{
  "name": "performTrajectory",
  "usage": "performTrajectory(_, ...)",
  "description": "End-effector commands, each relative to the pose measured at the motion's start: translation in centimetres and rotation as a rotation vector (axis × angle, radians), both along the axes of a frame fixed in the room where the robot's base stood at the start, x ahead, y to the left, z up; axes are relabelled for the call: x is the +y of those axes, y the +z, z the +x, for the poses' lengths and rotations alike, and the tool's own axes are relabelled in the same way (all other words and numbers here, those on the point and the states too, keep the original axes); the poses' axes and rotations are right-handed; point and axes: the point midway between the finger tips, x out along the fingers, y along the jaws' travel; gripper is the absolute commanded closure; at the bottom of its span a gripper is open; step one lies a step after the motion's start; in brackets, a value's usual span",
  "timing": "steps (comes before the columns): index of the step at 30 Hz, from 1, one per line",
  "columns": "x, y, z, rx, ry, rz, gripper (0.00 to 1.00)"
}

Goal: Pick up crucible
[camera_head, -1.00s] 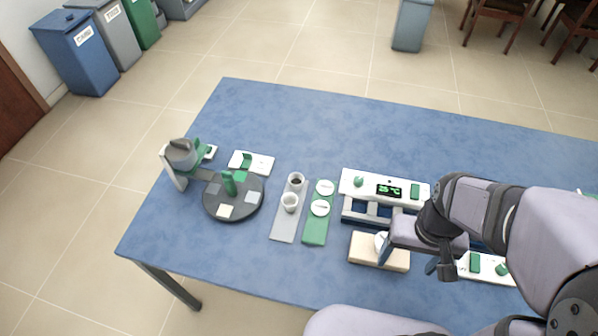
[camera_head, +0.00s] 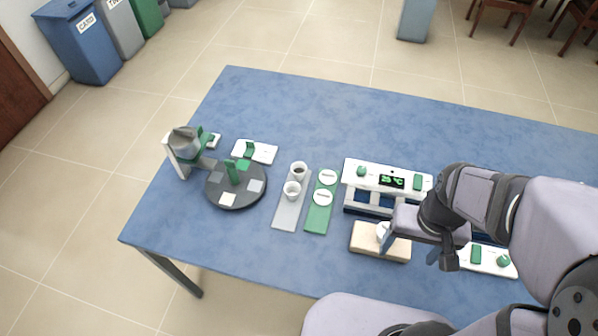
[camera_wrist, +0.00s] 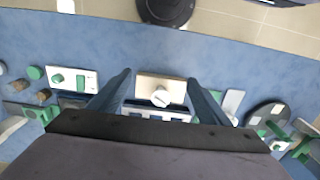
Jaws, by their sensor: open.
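A white round crucible (camera_head: 382,231) stands on a beige block (camera_head: 365,245) near the front of the blue table, partly hidden by my gripper in the head view. In the wrist view the crucible (camera_wrist: 160,97) shows on the beige block (camera_wrist: 147,84), between my two fingers in the picture. My gripper (camera_wrist: 157,88) is open with nothing seen held; how far its tips are above the block is unclear. Two more white crucibles, one with dark contents (camera_head: 298,169) and one in front (camera_head: 292,189), stand on a grey strip (camera_head: 286,217).
A green strip (camera_head: 317,222) with two white lids (camera_head: 323,197) lies left of the block. A white furnace unit (camera_head: 375,172) with a green display stands right behind the block. A dark round carousel (camera_head: 215,188) is at the left. The table's back is clear.

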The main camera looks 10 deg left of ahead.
Motion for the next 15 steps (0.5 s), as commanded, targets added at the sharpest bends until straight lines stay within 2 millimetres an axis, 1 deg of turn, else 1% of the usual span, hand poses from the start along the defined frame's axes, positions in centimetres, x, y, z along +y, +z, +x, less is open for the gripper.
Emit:
performTrajectory(2,0.0,0.0,0.0,0.0,0.0,0.0,0.29)
performTrajectory(3,0.0,0.0,0.0,0.0,0.0,0.0,0.31)
performTrajectory(4,0.0,0.0,0.0,0.0,0.0,0.0,0.39)
performTrajectory(5,0.0,0.0,0.0,0.0,0.0,0.0,0.42)
performTrajectory(12,0.0,0.0,0.01,0.0,0.0,0.0,0.42)
performTrajectory(15,0.11,-0.07,0.38,-0.001,0.005,0.0,0.42)
